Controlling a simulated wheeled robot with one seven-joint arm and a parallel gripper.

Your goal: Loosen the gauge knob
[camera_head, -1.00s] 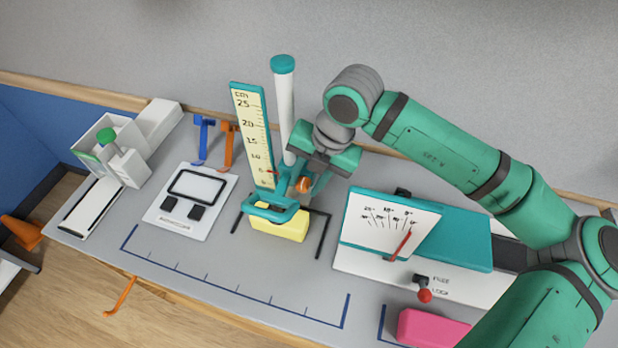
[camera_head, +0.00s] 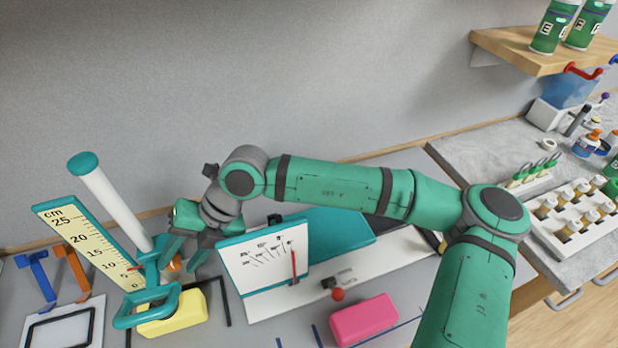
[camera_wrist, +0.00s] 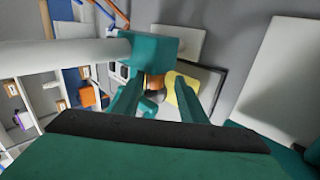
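The height gauge has a yellow cm scale (camera_head: 88,242) beside a white post (camera_head: 112,205) with a teal cap, at the left of the head view. Its teal slider frame (camera_head: 147,305) sits low, over a yellow block (camera_head: 175,314). A small orange knob (camera_head: 175,262) is on the slider's right side; it also shows in the wrist view (camera_wrist: 154,83). My gripper (camera_head: 183,254) is right of the post at knob height. In the wrist view its teal fingers (camera_wrist: 159,88) are apart, with the knob seen between their tips. Contact with the knob cannot be told.
A white dial panel (camera_head: 262,262) with a red pointer stands close right of my gripper. A red-tipped lever (camera_head: 337,294) and a pink block (camera_head: 364,320) are in front. Blue (camera_head: 38,276) and orange (camera_head: 74,268) hooked pieces stand left of the gauge.

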